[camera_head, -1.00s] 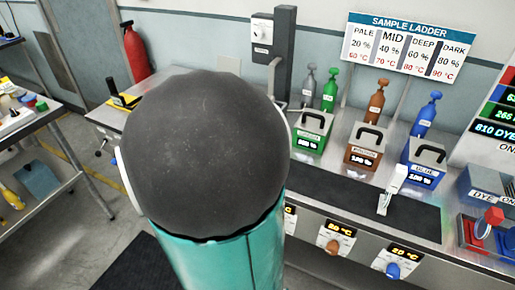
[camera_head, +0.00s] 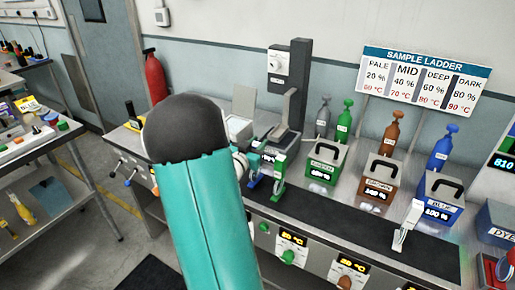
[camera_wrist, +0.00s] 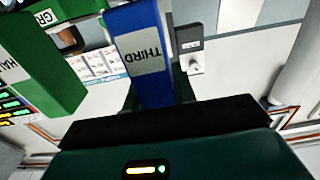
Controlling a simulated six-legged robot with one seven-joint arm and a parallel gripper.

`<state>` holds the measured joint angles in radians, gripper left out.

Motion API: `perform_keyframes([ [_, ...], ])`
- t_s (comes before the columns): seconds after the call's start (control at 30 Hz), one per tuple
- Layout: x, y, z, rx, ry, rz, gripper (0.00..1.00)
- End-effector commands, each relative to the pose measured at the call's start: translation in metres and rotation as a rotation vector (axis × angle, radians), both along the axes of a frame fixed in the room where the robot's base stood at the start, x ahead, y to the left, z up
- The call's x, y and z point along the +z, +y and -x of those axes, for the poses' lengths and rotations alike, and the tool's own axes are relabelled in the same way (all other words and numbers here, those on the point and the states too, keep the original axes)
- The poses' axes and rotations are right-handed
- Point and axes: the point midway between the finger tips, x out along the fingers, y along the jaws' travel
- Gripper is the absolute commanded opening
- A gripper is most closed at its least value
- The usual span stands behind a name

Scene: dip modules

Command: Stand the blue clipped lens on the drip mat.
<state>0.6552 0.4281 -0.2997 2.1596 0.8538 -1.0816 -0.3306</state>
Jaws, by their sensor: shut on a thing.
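The blue clipped lens (camera_wrist: 143,60) fills the middle of the wrist view, with a white label reading THIRD. My gripper (camera_wrist: 158,92) is shut on it, with dark fingers at either side of it. In the head view the blue clip (camera_head: 257,181) shows beside my gripper (camera_head: 252,163), at the left end of the counter's dark drip mat (camera_head: 335,222). I cannot tell whether its foot touches the surface. The lens itself is not clear in either view.
A green clip (camera_head: 280,180) stands close on the right of the blue one; it also shows in the wrist view (camera_wrist: 45,70). A white clip (camera_head: 407,226) stands farther right on the mat. Green, brown and blue dye boxes (camera_head: 380,180) line its back. The mat's middle is clear.

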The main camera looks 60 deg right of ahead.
Motion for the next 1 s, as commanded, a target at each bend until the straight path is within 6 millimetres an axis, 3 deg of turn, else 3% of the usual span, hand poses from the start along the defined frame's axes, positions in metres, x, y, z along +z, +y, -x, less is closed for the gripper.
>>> perform_keyframes([
  [0.1, -0.0152, -0.0001, 0.0003, 0.000, 0.001, 0.000, 0.00],
  [0.47, -0.0192, 0.0003, -0.0003, 0.000, 0.001, 0.000, 0.00],
  [0.5, -0.0187, 0.0003, -0.0002, 0.000, 0.001, 0.000, 0.34],
  [0.57, -0.0185, 0.0003, -0.0001, 0.000, 0.000, 0.000, 0.46],
  [1.0, -0.0151, 0.0072, -0.0016, 0.002, -0.001, 0.000, 0.48],
])
